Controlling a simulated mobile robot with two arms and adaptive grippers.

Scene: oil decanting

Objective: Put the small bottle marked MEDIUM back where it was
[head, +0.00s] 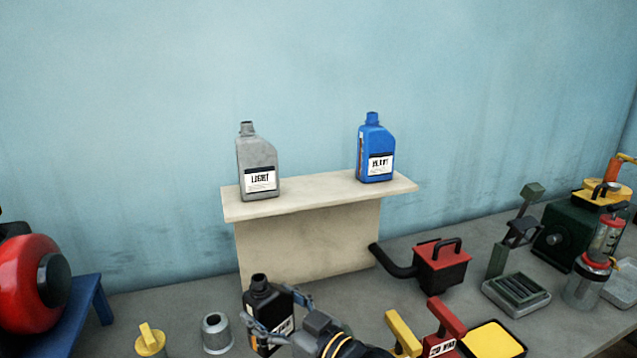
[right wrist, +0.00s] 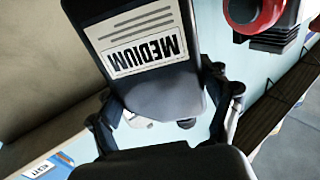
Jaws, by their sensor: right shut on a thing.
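The small black bottle marked MEDIUM (head: 268,302) is in front of the shelf's left part, low over the bench and roughly upright in the head view. My right gripper (head: 277,313) is shut around its body. In the right wrist view the MEDIUM label on the bottle (right wrist: 150,60) appears upside down, between the fingers of the right gripper (right wrist: 165,105). I cannot tell if its base touches the bench. The cream shelf (head: 310,202) holds a grey LIGHT bottle (head: 258,165) at left and a blue HEAVY bottle (head: 375,150) at right, with a bare gap between. My left gripper is not in view.
A grey funnel-like piece (head: 216,334) and a yellow-knobbed item (head: 150,341) are left of the bottle. A red box with a dark spout (head: 442,266) stands right of the shelf. A red round machine (head: 28,283) is far left. Yellow and red tools (head: 445,330) are front right.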

